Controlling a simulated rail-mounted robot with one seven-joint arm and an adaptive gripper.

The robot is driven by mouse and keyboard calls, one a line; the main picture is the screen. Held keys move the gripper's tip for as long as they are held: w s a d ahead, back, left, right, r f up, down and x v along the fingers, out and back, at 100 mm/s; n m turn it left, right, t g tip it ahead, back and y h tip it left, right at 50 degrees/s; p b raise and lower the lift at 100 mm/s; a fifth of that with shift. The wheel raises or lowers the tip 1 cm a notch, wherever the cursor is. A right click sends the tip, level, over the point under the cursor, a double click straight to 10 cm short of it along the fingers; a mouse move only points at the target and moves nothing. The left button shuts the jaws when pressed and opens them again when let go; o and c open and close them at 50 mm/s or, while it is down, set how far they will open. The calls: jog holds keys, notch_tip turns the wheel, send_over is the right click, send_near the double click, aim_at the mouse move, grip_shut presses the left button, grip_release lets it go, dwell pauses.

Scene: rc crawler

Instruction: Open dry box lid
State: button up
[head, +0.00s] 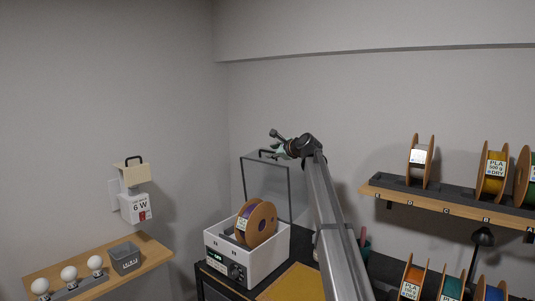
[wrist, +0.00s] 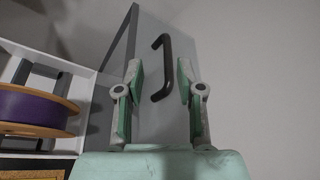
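The dry box (head: 245,262) is a white box on a dark cabinet, with a spool of purple filament (head: 256,223) inside; the spool also shows at the left of the wrist view (wrist: 30,112). Its clear, dark-framed lid (head: 268,184) stands raised and upright at the back of the box. The lid's dark handle shows in the wrist view (wrist: 161,68). My gripper (head: 275,143) is at the top of the raised lid. In the wrist view my gripper (wrist: 160,70) has its green-padded fingers apart, with the handle showing between them and a visible gap on each side.
A shelf (head: 450,204) with filament spools is on the right wall, with more spools below. A wooden ledge (head: 100,272) with bulbs and a grey bin (head: 124,259) is at the left. A 6 W unit (head: 135,206) hangs on the wall. Space above the lid is clear.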

jog(key=v, duration=0.6)
jog(key=shift+f, duration=0.1)
